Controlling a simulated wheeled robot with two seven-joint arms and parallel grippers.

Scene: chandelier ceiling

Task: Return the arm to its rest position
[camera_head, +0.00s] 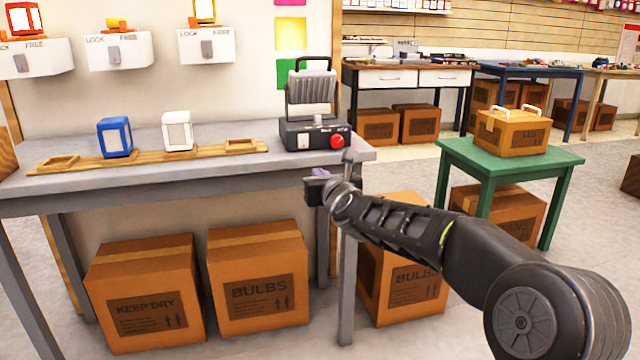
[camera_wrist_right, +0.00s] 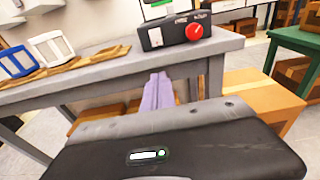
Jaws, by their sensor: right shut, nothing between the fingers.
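My right arm reaches in from the right in the head view. Its right gripper (camera_head: 319,174) is beside the front edge of the grey workbench (camera_head: 75,178), near the bench's right corner. In the right wrist view the gripper's pale purple fingers (camera_wrist_right: 157,92) are together and empty, with the bench edge beyond them. My left arm and gripper are not in view.
A black device with a red knob (camera_head: 337,141) stands on the bench. A blue lantern (camera_head: 115,137) and a white lantern (camera_head: 178,131) stand on a wooden rack. Cardboard boxes (camera_head: 258,278) sit below. A green table (camera_head: 510,159) stands to the right.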

